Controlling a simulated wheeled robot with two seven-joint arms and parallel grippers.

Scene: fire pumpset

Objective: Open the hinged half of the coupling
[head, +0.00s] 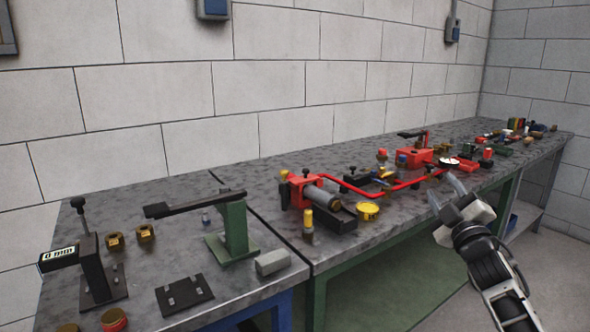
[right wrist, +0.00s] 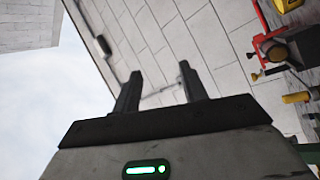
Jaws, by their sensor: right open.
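My right gripper (head: 446,191) is open and empty, in front of the bench's front edge at the right of the head view. Its two fingers also show apart in the right wrist view (right wrist: 159,74), with only wall behind them. A red pump assembly (head: 298,190) with a grey cylinder (head: 322,197) sits mid-bench, left of the gripper. My left gripper is out of view.
The long grey bench (head: 110,200) stands against a block wall. A yellow cup (head: 368,211) is near the front edge. Floor in front is clear.

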